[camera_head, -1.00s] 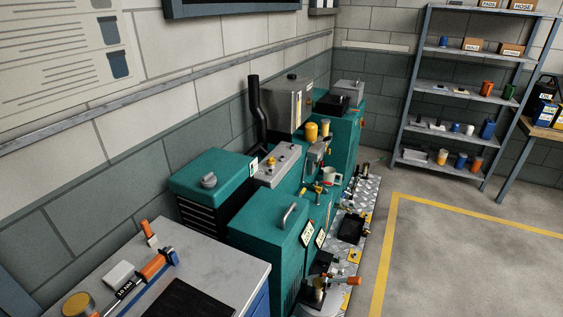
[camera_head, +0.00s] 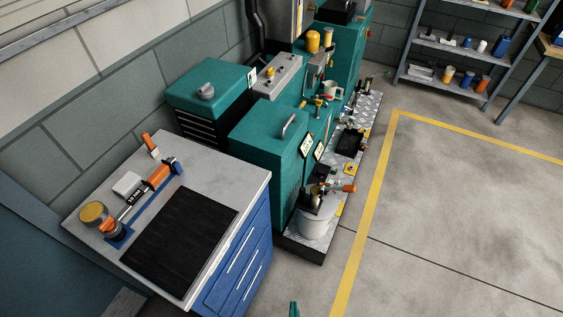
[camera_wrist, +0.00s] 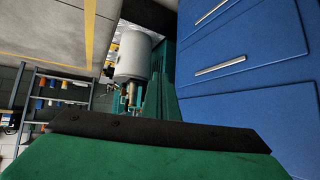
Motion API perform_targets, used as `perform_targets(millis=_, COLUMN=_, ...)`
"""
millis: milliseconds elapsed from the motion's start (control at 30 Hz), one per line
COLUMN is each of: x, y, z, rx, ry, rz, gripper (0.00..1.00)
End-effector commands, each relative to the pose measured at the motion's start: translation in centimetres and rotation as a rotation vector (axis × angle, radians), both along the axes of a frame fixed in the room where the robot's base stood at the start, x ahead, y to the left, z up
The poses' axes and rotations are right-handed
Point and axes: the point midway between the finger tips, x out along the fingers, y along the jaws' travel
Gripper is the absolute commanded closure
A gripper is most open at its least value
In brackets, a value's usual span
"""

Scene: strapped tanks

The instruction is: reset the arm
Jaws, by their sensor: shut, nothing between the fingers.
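My gripper (camera_wrist: 160,132) fills the bottom of the wrist view as a wide green part with a black edge. It is shut and nothing shows held in it. In the head view only a small green tip (camera_head: 294,309), apparently mine, shows at the bottom edge, over the floor to the right of the blue drawer cabinet (camera_head: 238,262). The rest of my arm is out of the head view.
The blue drawers (camera_wrist: 245,90) fill the right of the wrist view. A pale bucket (camera_head: 316,222) stands by the teal machine (camera_head: 265,150); the bucket shows in the wrist view too (camera_wrist: 133,55). Open floor (camera_head: 450,220) lies right, with a yellow line (camera_head: 370,225).

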Motion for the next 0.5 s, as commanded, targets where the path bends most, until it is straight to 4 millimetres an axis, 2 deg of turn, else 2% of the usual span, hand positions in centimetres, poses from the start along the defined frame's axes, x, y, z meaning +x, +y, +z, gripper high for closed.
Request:
perform_targets(millis=33, x=-1.5, y=0.3, z=1.4, rx=-0.015, ry=-0.019, rz=-0.007, gripper=1.0)
perform_targets(millis=200, x=-4.7, y=0.8, z=7.6, rx=-0.059, ry=-0.121, rz=-0.032, gripper=1.0)
perform_targets(millis=500, x=-8.6, y=2.8, z=20.5, rx=-0.072, ry=-0.332, rz=-0.02, gripper=1.0)
